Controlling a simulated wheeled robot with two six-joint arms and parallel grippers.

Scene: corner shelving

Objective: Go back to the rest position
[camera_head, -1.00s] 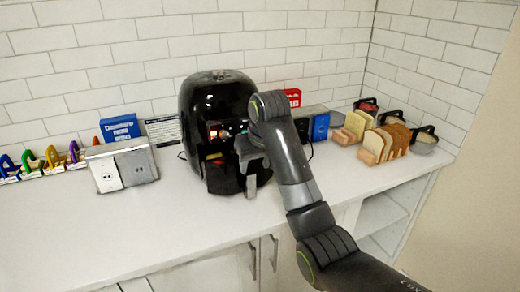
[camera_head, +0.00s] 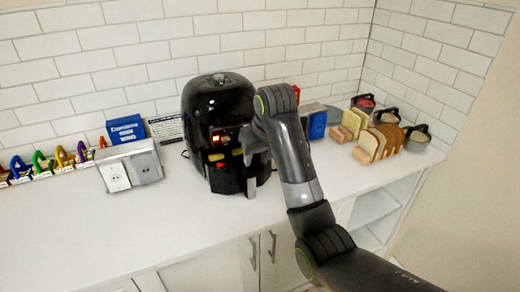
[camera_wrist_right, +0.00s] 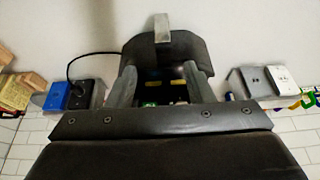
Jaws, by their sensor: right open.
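My right gripper (camera_head: 256,146) is in front of the right part of a black air fryer (camera_head: 215,105) on the counter. In the right wrist view its two fingers (camera_wrist_right: 161,90) stand wide apart with nothing held between them. That view shows the fryer's dark front (camera_wrist_right: 185,50) and its light handle (camera_wrist_right: 161,28) beyond the fingers. I cannot tell whether the fingers touch the fryer. My right arm reaches in from the lower right and hides part of the counter behind it. My left gripper is in neither view.
Left of the fryer are a socket block (camera_head: 131,168), a blue box (camera_head: 126,130) and a row of coloured letter-shaped items (camera_head: 45,163). The front of the counter (camera_head: 100,225) is clear.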

